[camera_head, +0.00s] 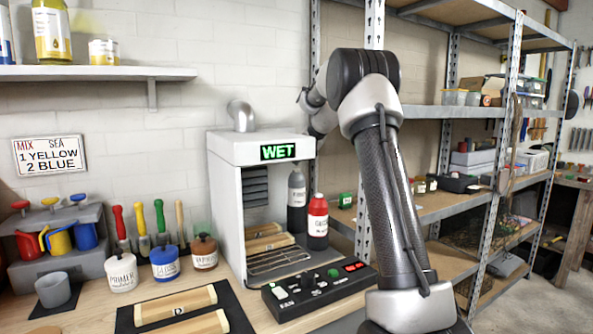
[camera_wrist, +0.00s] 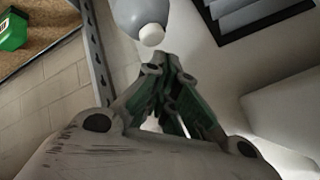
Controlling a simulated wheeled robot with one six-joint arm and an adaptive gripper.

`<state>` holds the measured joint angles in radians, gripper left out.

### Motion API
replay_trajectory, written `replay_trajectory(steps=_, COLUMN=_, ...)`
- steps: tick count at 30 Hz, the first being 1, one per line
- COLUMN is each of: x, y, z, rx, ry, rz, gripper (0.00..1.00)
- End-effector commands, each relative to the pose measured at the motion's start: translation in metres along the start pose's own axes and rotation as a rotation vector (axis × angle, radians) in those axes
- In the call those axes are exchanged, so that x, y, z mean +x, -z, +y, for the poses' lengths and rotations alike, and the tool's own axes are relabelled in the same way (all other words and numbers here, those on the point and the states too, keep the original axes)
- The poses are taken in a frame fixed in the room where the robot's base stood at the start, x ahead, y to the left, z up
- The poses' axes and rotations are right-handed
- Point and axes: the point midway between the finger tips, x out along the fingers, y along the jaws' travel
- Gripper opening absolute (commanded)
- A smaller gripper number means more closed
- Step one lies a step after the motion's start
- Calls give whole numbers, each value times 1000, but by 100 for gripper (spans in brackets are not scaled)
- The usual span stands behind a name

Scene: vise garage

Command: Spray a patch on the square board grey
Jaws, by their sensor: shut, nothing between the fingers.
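A white booth (camera_head: 228,200) with a lit green "WET" sign (camera_head: 278,152) stands on the bench. A dark grey bottle (camera_head: 297,200) with a pale cap stands at its right side, behind a red bottle (camera_head: 318,222). Wooden pieces (camera_head: 262,242) lie inside the booth by a wire rack; I cannot tell whether one is the square board. My gripper (camera_wrist: 172,72) is shut and empty in the wrist view; in the head view my arm and the booth hide it. A grey rounded thing with a white tip (camera_wrist: 140,15), probably the grey bottle, is just beyond the fingertips.
A control box (camera_head: 318,290) with coloured buttons sits before the booth. Paint pots, including a blue one (camera_head: 165,262), and brushes stand to the left. Wooden pieces (camera_head: 175,305) lie on a dark mat in front. Metal shelving (camera_head: 507,150) stands right.

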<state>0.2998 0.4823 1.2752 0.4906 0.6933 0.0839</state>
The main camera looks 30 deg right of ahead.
Motion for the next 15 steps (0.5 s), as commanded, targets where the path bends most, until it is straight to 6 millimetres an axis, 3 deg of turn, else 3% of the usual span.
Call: replay_trajectory(steps=15, x=4, y=-3, z=3, rx=0, ry=-1, rz=0, gripper=0)
